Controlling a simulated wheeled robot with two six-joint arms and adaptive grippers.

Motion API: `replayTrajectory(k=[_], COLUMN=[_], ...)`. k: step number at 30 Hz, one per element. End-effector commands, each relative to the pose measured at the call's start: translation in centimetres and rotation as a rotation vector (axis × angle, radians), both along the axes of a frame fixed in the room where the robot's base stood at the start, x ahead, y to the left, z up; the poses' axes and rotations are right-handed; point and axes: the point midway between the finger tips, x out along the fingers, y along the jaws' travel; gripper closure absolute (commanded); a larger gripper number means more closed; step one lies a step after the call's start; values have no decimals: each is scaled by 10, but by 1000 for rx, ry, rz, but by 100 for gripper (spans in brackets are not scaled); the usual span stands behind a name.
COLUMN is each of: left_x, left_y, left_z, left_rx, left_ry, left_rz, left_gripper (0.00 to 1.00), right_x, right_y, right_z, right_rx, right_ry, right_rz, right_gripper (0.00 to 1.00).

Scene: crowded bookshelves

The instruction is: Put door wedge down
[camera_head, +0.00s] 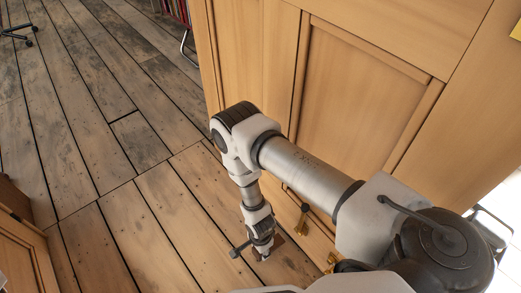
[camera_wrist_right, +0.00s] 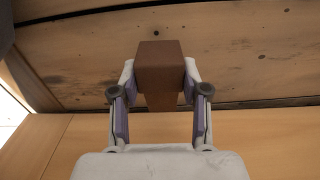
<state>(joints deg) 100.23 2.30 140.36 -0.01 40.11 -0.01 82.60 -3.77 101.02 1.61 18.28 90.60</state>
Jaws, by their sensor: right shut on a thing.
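The door wedge (camera_wrist_right: 160,68) is a reddish-brown block that tapers toward my palm. It sits between the two fingers of my right gripper (camera_wrist_right: 160,88) in the right wrist view, and the gripper is shut on it. In the head view my right gripper (camera_head: 262,249) points down low over the plank floor (camera_head: 165,225), close to the wooden door. The wedge is mostly hidden there behind the fingers. I cannot tell whether the wedge touches the floor. My left gripper is not in view.
The panelled wooden door (camera_head: 365,95) stands directly beside my right arm. Bare floor is free to the left. Another wooden panel (camera_head: 25,245) is at the lower left, and a chair base (camera_head: 18,32) is at the far left.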

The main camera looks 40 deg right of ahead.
Motion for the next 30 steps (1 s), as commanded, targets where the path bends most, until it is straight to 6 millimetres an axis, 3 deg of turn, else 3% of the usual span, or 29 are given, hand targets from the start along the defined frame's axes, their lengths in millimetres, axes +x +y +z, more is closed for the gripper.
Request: replayTrajectory(k=[6,16,17,18,19,30], left_x=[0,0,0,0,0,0], left_y=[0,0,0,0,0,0], left_z=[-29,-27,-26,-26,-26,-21], left_rx=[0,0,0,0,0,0], left_ry=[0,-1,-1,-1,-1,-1], left_rz=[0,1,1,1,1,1], left_gripper=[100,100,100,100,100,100], right_x=[-1,0,0,0,0,0], right_y=[0,0,0,0,0,0], right_z=[-37,-37,-36,-36,-36,-28], right_rx=[0,0,0,0,0,0], right_ry=[-1,-1,-1,-1,-1,-1], right_rz=[0,0,1,1,1,1], right_gripper=[95,95,48,34,30,30])
